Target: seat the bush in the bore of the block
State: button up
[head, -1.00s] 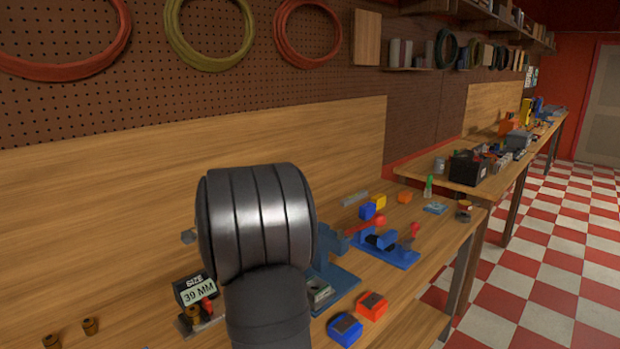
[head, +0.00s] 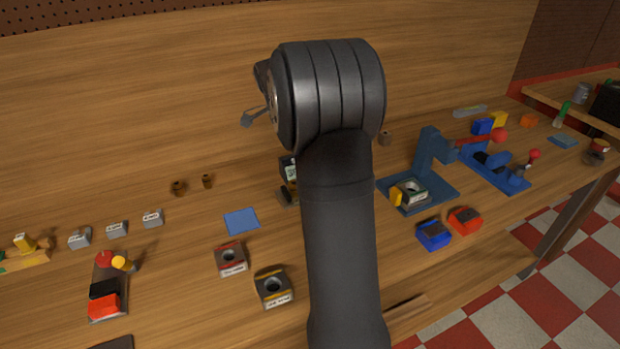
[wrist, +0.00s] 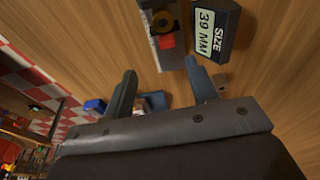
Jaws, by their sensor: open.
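My gripper (wrist: 160,88) is open and empty in the wrist view, its two fingers well apart. Ahead of it, a brass-brown bush (wrist: 161,21) sits on a grey gauge stand (wrist: 147,24) beside a display reading "SIZE 39 MM" (wrist: 213,33). In the head view my arm hides most of that gauge. Two brown bushes (head: 179,188) (head: 208,181) stand on the bench at left; a similar brown piece (head: 385,138) is right of my arm. Bored blocks are a red-brown one (head: 231,258), a dark one with a yellow edge (head: 273,288), and one in the blue press (head: 410,191).
The blue press (head: 433,157) with a red-knobbed lever stands right of my arm. Blue (head: 433,235) and red (head: 465,220) boxes lie in front of it. A blue mat (head: 241,221) and several grey labelled blocks (head: 117,229) are at left.

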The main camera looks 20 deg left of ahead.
jog(key=shift+t+h, duration=0.7)
jog(key=shift+h, duration=0.2)
jog(key=x, duration=0.5)
jog(key=a+x, duration=0.1)
jog(key=x, duration=0.9)
jog(key=shift+w+a+f, duration=0.15)
jog(key=shift+a+f, duration=0.1)
jog(key=shift+a, duration=0.1)
